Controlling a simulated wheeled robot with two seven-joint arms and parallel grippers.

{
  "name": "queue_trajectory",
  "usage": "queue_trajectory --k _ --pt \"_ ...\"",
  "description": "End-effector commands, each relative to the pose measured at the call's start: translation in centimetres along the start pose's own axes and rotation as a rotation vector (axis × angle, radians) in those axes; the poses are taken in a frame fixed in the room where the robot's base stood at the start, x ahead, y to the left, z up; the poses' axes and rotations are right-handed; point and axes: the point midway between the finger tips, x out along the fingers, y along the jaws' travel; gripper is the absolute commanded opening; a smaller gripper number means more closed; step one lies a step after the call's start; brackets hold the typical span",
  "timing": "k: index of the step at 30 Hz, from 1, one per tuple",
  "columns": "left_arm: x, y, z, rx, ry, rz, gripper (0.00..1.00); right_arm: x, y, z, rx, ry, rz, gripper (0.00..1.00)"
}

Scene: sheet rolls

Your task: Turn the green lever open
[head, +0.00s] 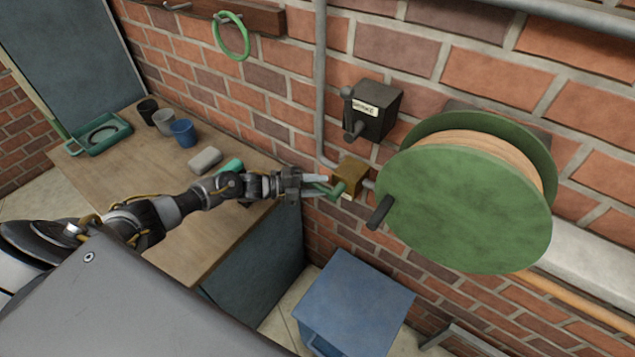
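The green lever (338,190) sits on the front of a brass valve block (350,174) on the brick wall. It points left from the block, towards my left gripper. My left gripper (318,186) is at the lever, with its pale fingers overlapping the lever's free end. The fingers are small here, and I cannot tell whether they are closed on the lever or only around it. My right gripper is not in view.
A large green hose reel (465,208) with a dark crank handle (380,212) is right of the valve. A dark switch box (376,108) is above it, and a blue stool (355,300) below. A wooden bench (165,205) holds cups, a tray and a grey block.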

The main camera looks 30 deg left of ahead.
Motion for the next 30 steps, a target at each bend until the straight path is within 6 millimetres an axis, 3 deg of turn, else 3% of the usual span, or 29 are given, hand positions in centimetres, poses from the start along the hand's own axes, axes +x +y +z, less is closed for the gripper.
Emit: queue_trajectory --k 9,18,30 --pt "0.31 0.02 0.00 0.000 0.000 0.000 0.38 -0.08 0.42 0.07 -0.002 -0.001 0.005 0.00" --pt "0.27 0.01 0.01 0.000 0.000 0.000 0.00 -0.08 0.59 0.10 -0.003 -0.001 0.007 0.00" --pt "0.79 -0.13 -0.10 0.013 0.005 0.011 0.00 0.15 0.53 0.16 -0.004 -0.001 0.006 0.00"
